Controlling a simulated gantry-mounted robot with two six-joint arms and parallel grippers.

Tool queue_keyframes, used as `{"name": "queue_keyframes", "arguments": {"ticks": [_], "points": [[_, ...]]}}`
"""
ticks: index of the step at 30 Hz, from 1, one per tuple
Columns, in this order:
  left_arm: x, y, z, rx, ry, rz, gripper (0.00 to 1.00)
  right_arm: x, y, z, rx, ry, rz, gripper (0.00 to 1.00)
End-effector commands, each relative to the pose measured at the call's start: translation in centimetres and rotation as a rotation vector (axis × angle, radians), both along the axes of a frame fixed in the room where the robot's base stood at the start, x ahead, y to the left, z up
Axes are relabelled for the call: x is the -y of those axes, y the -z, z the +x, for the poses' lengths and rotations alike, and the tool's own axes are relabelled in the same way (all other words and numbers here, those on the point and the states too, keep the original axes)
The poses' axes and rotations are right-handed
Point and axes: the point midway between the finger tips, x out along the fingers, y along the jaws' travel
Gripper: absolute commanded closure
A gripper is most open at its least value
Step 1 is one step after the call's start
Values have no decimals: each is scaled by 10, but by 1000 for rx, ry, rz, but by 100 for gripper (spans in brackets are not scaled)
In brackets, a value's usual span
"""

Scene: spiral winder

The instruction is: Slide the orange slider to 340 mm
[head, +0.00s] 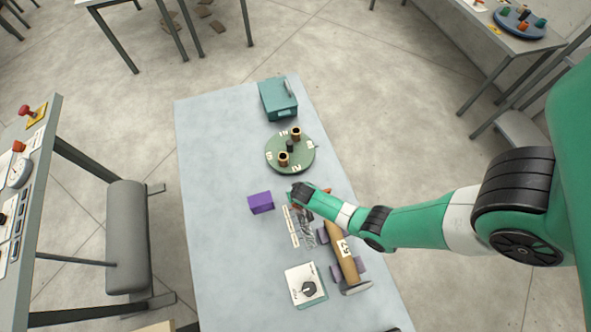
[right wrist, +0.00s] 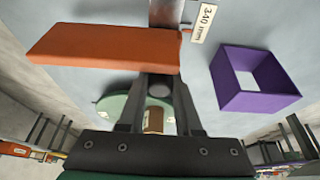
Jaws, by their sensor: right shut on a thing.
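The orange slider (right wrist: 105,48) lies across a grey metal rail (right wrist: 165,12) in the right wrist view. My right gripper (right wrist: 158,78) is shut on the slider at its near edge. A small orange tip beside the rail stands next to the white "340 mm" label (right wrist: 203,22); I cannot tell whether they line up exactly. In the head view my right gripper (head: 300,194) covers most of the slider, and only bits of orange show around it. White scale labels (head: 290,226) run along the table beside the rail. My left gripper is not in view.
A purple open box (head: 261,203) stands left of the gripper. A green round dial (head: 290,153) and a teal box (head: 278,99) are behind. A tan cylinder (head: 341,252) and a white card with a dark knob (head: 306,285) are in front. The table's left side is clear.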

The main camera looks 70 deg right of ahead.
Motion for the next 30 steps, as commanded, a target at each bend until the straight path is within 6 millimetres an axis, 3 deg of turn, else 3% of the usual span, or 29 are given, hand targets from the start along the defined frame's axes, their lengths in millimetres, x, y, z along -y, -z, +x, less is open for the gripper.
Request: {"name": "queue_keyframes", "arguments": {"ticks": [5,6,11,22,26,30], "points": [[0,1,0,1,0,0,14,2,-1,3,7,-1,-7,100],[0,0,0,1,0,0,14,2,-2,3,8,-1,-6,63],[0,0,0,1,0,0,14,2,-2,3,6,-1,-5,37],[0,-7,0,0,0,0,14,-1,-10,0,4,-1,-5,37],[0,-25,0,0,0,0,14,-8,-34,-5,4,-3,-4,37],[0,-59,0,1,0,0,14,-17,-66,-11,4,-3,-3,37]]}}
